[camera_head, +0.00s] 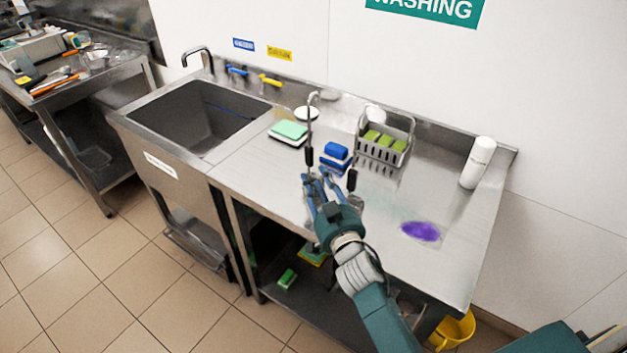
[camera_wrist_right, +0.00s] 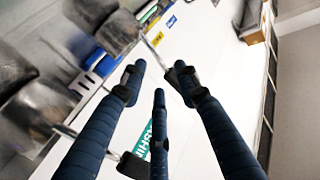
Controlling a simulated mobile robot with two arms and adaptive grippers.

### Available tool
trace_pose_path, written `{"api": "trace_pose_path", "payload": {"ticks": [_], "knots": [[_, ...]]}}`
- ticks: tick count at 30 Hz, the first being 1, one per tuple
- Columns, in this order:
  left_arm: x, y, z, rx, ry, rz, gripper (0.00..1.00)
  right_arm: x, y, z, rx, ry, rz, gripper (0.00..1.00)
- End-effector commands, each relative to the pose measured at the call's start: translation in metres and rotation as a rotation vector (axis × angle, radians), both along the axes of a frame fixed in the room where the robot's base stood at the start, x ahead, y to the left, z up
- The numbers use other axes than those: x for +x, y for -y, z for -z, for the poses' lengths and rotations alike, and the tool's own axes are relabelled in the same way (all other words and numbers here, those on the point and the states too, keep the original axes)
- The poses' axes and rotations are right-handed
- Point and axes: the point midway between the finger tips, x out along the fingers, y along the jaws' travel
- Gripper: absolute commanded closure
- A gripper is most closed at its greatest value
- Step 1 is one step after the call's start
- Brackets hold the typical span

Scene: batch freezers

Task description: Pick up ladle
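A thin upright metal rod with a bent top (camera_head: 310,120) stands behind my right gripper in the head view. It may be the ladle, but I see no clear bowl. Its lower end is hidden by or meets the dark left fingertip, and I cannot tell if they touch. My right gripper (camera_head: 328,180) is over the steel counter, its fingers spread. In the right wrist view its fingers (camera_wrist_right: 157,82) stand apart with nothing clearly gripped between them. My left gripper is not in view.
The counter (camera_head: 385,255) holds a green-topped sponge (camera_head: 289,131), a blue sponge (camera_head: 336,151), a basket (camera_head: 400,151) of green items, a white bottle (camera_head: 478,163) and a purple patch (camera_head: 421,231). A sink (camera_head: 200,115) is at left.

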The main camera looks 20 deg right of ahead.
Motion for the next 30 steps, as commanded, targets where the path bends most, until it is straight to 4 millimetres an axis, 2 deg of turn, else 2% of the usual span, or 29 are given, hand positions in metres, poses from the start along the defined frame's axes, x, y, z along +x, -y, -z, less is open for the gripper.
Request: {"api": "trace_pose_path", "payload": {"ticks": [4, 9, 13, 19, 20, 24, 30], "knots": [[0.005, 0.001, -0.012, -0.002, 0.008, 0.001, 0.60, 0.019, 0.000, -0.008, 0.000, 0.001, 0.001, 0.69], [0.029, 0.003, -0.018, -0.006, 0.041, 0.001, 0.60, 0.043, 0.000, -0.007, 0.000, 0.000, 0.001, 0.69], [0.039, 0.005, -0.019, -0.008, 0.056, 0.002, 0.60, 0.051, -0.001, -0.005, 0.000, -0.001, 0.001, 0.69], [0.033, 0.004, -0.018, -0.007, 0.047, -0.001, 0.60, 0.051, -0.001, -0.005, 0.000, -0.001, 0.000, 0.69], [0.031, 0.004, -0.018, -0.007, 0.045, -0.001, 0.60, 0.051, -0.001, -0.005, 0.000, -0.001, 0.000, 0.73], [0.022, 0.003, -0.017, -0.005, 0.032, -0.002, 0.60, 0.051, -0.001, -0.005, 0.000, -0.001, 0.000, 1.00], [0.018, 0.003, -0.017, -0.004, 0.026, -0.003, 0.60, 0.051, -0.001, -0.007, -0.001, 0.003, -0.001, 1.00]]}}
